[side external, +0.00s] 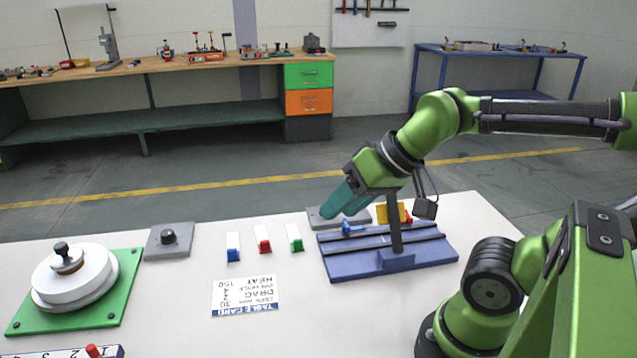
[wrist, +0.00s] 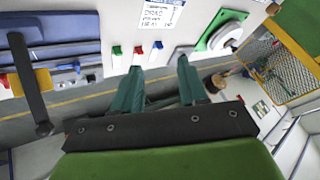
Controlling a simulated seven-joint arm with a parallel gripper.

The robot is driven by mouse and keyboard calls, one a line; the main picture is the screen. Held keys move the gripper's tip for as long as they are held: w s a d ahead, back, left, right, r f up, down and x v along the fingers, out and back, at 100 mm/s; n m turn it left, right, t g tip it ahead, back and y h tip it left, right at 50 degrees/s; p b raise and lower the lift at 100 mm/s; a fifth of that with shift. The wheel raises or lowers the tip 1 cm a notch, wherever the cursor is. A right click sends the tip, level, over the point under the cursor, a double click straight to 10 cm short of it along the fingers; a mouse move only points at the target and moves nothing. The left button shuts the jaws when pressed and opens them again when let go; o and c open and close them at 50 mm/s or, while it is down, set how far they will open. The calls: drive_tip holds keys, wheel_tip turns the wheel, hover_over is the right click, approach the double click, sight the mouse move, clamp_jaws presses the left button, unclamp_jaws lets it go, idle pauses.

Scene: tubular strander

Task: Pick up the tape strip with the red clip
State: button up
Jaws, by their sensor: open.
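The tape strip with the red clip (side external: 263,240) lies on the white table between two like strips. It is a short white strip with the red clip at its near end. In the wrist view its red clip (wrist: 138,49) shows just beyond the tip of one finger, with the strip partly hidden. My gripper (side external: 329,210) is to the right of the strips in the side view, raised in front of a grey plate. Its two teal fingers (wrist: 160,64) are apart with nothing between them.
Strips with a blue clip (side external: 233,254) and a green clip (side external: 297,245) flank the red one closely. A blue rail fixture (side external: 385,262) with an upright post stands right. A white card (side external: 244,296) lies in front; a green base (side external: 117,300) with white discs is left.

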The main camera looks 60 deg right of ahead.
drive_tip(key=n+g+h, duration=0.2)
drive_tip(key=n+g, duration=0.5)
drive_tip(key=n, duration=0.7)
hover_over(264, 241)
wheel_tip(264, 241, down, 6)
wheel_tip(264, 241, down, 17)
drive_tip(key=shift+c, duration=0.4)
clamp_jaws()
